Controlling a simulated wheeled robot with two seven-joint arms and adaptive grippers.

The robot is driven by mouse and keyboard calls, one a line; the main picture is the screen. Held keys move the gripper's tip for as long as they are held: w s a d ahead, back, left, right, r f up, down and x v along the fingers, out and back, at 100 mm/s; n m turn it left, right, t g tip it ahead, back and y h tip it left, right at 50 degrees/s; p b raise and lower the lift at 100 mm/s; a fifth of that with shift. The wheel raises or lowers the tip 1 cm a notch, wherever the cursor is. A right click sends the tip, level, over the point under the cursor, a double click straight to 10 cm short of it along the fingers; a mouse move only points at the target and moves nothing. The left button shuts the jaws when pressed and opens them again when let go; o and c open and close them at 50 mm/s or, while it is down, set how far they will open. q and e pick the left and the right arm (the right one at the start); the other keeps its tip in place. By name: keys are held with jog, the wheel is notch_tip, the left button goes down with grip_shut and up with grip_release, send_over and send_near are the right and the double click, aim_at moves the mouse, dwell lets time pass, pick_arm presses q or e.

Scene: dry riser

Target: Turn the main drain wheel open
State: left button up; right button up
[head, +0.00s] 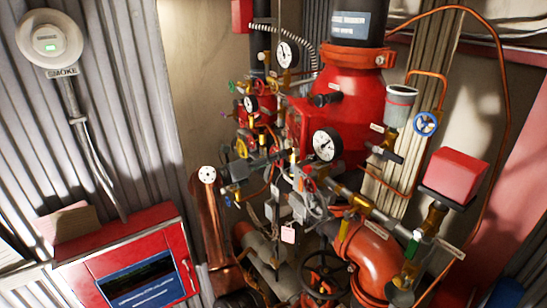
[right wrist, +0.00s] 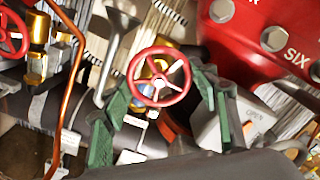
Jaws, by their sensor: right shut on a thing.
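A small red spoked handwheel (right wrist: 159,78) fills the middle of the right wrist view, with a brassy valve stem behind it. My right gripper (right wrist: 163,92) has one green finger on each side of the wheel and is shut on it. The wheel's rim is clear to see between the fingers. A plate marked OPEN (right wrist: 240,125) is just right of the right finger. In the head view the same area is a crowd of small valves and fittings, and my right gripper is hard to pick out there. My left gripper is not in view.
The big red valve body (head: 345,100) stands close by, with bolts in the right wrist view. Gauges (head: 327,145), copper tubing (head: 507,100) and an orange elbow pipe (head: 375,255) crowd the area. A dark handwheel (head: 325,272) is lower down. A red cabinet (head: 130,240) is at left.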

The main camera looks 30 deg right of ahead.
jog(key=shift+w+r+n+p, duration=0.15)
jog(key=shift+n+p, duration=1.6)
jog(key=shift+n, duration=4.65)
jog(key=shift+s+r+n+p, duration=0.1)
jog(key=shift+n+p, duration=1.65)
jog(key=shift+n, duration=4.65)
jog(key=o, duration=1.2)
jog(key=shift+c, duration=0.2)
